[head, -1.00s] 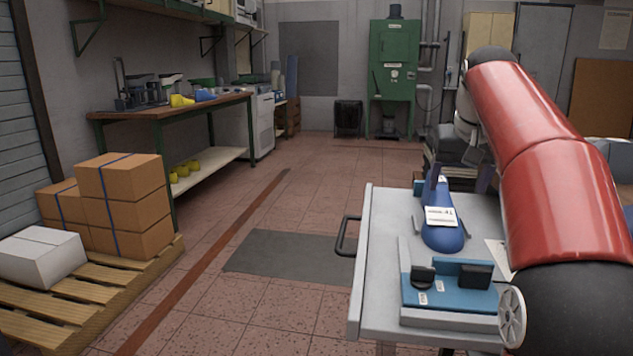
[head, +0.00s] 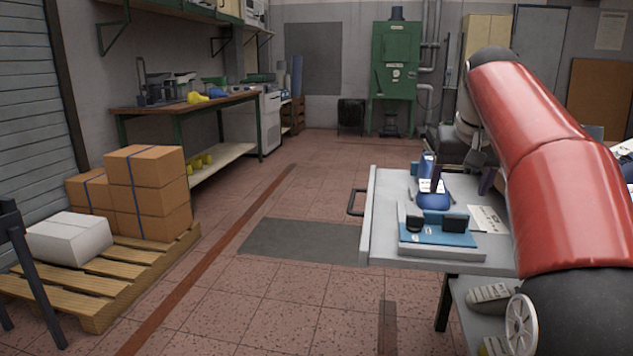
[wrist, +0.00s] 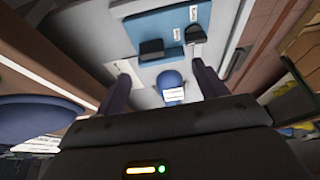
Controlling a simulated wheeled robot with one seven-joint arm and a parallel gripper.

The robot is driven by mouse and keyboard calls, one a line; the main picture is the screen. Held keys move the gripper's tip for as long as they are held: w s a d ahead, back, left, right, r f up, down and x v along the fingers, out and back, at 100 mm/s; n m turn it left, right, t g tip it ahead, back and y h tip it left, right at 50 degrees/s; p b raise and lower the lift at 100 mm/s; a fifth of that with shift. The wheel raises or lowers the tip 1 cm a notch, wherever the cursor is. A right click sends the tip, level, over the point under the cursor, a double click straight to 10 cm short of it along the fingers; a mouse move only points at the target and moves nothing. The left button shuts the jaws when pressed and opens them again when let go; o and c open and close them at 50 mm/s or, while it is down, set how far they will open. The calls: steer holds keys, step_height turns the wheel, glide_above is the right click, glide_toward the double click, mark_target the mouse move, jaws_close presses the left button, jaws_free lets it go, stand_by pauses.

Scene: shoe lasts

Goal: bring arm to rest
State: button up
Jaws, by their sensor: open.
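My gripper (head: 462,180) is open, with its two dark fingers spread, at the end of my red arm on the right of the head view. In the wrist view its fingers (wrist: 164,72) have nothing between their tips. A blue shoe last (head: 434,202) with a white label lies on the grey cart (head: 376,235). The last also shows in the wrist view (wrist: 168,78), beyond the fingers and partly hidden by the gripper body. A blue fixture with black blocks (head: 440,238) stands on the cart's near part.
A paper sheet (head: 487,218) lies on the cart, and a lower shelf (head: 465,298) holds grey items. A pallet (head: 100,300) with boxes (head: 150,195) is at left. A workbench (head: 190,105) lines the left wall. The tiled floor in the middle is clear.

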steer(key=s+a+f, duration=0.3)
steer(key=s+f, duration=0.4)
steer(key=s, duration=0.2)
steer(key=s+a+f+n, duration=0.1)
steer(key=s+a+f, duration=0.3)
steer(key=s+f, duration=0.4)
steer(key=s+a+f+n+t, duration=0.1)
steer(key=s+a+f, duration=0.2)
steer(key=s+f, duration=0.4)
steer(key=s, duration=0.3)
steer(key=shift+s+a+f+y, duration=0.15)
steer(key=shift+a+f+y, duration=0.15)
steer(key=shift+y, duration=0.1)
